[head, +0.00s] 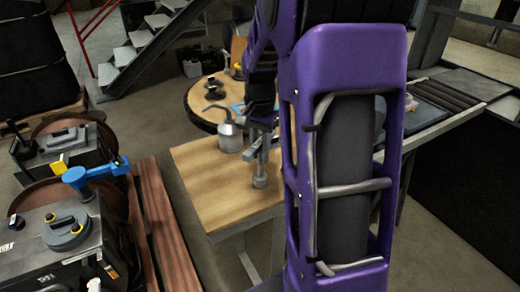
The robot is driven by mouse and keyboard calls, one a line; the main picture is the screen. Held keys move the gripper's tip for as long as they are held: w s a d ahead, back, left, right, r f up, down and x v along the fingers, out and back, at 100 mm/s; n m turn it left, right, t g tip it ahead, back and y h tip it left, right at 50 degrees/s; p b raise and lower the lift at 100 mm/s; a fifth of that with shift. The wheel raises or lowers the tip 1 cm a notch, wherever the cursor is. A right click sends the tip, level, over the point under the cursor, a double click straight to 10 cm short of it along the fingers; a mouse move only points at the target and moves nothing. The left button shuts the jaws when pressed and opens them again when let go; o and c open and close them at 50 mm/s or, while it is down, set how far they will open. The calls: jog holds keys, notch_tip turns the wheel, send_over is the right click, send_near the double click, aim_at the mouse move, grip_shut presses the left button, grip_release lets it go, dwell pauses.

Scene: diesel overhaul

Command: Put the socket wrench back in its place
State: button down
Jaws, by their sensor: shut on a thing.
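My gripper (262,138) is over the light wooden table, partly hidden behind my purple arm. It points down and is shut on a grey metal tool, which appears to be the socket wrench (260,181). A thin shaft runs down from the jaws to a short, wide cylindrical end close to the tabletop. I cannot tell whether that end touches the wood. The jaws and the upper part of the tool are small and dark, so the exact grip is unclear. No marked place for the wrench can be made out.
A grey oil can (230,136) with a spout stands just left of the gripper. A round table (199,112) with dark parts adjoins behind. The wooden table's (205,185) front left is clear. Machines with a blue tool (90,175) stand left; a roller conveyor (465,85) is right.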

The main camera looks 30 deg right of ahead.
aim_at(260, 141)
jog(key=shift+f, duration=0.2)
jog(key=shift+c, duration=0.5)
grip_release()
jog(key=shift+r, duration=0.1)
notch_tip(260, 141, up, 6)
jog(key=p, duration=0.5)
jog(key=shift+r+p, duration=0.4)
jog(key=shift+r, duration=1.05)
